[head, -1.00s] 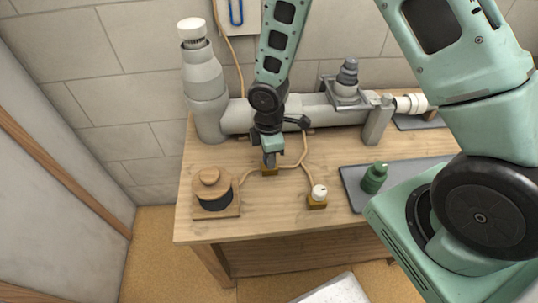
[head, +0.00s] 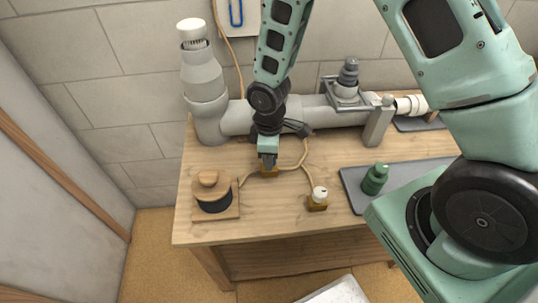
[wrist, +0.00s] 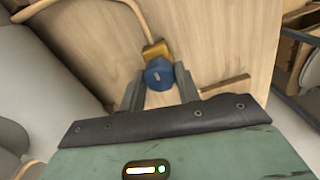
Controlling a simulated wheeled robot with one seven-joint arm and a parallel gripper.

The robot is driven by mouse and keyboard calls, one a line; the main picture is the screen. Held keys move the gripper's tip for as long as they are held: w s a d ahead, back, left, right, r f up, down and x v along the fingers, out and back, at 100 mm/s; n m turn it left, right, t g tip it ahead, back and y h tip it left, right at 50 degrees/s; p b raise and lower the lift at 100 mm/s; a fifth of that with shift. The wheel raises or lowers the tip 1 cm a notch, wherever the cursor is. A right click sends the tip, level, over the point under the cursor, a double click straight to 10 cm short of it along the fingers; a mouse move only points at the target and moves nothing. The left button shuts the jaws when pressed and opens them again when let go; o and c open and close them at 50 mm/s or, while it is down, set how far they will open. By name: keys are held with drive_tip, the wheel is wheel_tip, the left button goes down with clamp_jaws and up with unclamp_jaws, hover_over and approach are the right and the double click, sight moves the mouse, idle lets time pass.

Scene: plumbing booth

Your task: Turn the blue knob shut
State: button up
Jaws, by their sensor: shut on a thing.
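The blue knob (wrist: 159,74) shows in the wrist view, with a pale mark on its face. It sits on a brass valve body (wrist: 156,50) joined to a tan pipe. My gripper (wrist: 160,88) has one finger on each side of the knob and is shut on it. In the head view my gripper (head: 268,158) points down at the brass valve (head: 269,172) on the wooden bench, and it hides the blue knob there.
A valve with a white knob (head: 319,193) stands to the right on the same tan piping. A round wooden-topped piece (head: 212,190) is at the left. A green bottle (head: 375,178) stands on a grey mat (head: 350,182). A thick grey pipe (head: 240,117) runs behind my gripper.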

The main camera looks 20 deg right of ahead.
drive_tip(key=o, duration=1)
drive_tip(key=shift+c, duration=0.2)
drive_tip(key=shift+r, duration=0.1)
wheel_tip(320, 180, up, 17)
drive_tip(key=shift+w, duration=0.15)
drive_tip(key=shift+r, duration=0.15)
drive_tip(key=s+a+r+m, duration=0.2)
drive_tip(key=s+a+r, duration=0.1)
drive_tip(key=s, duration=0.7)
drive_tip(key=s+a+r+m, duration=0.2)
drive_tip(key=s+a+r, duration=0.1)
drive_tip(key=s, duration=0.7)
drive_tip(key=shift+a+m+y, duration=0.15)
drive_tip(key=shift+m+y, duration=0.15)
